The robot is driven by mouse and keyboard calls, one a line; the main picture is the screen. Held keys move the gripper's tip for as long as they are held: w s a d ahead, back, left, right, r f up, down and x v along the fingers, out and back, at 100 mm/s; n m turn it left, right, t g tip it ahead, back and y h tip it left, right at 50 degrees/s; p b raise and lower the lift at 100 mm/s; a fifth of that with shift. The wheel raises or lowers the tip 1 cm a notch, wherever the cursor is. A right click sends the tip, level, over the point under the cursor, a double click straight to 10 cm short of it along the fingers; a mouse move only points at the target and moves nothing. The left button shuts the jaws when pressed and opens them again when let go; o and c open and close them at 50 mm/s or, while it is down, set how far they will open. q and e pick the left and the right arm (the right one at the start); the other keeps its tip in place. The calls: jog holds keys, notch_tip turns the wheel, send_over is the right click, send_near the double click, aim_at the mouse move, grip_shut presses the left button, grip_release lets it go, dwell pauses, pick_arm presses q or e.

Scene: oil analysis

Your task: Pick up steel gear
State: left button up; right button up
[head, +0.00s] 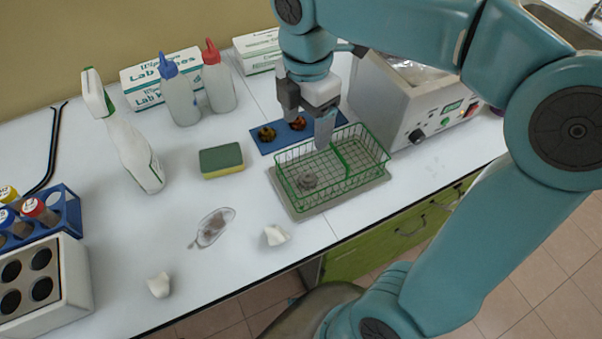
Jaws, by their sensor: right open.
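A small grey round piece, which looks like the steel gear (308,181), lies in the left part of the green wire basket (283,177). The basket stands on a grey tray (344,199) near the counter's front edge and has a green divider across it. My right gripper (320,136) is open and points down over the back part of the basket, above and behind the gear, apart from it. I see nothing between its fingers. My left gripper is not in view.
A blue rack (264,148) with small round items sits just behind the basket. A white instrument (404,115) stands close on the right.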

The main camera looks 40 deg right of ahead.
jog(key=b, duration=0.1)
send_over(308, 177)
notch_tip(308, 177, down, 9)
jog(key=shift+w+f, duration=0.1)
jog(key=shift+w, duration=0.05)
jog(key=shift+s+f, duration=0.2)
jog(key=shift+f, duration=0.3)
notch_tip(308, 177, down, 5)
jog(key=shift+f+b, duration=0.1)
jog(key=shift+b, duration=0.35)
jog(key=shift+w, duration=0.1)
jog(key=c, duration=1.2)
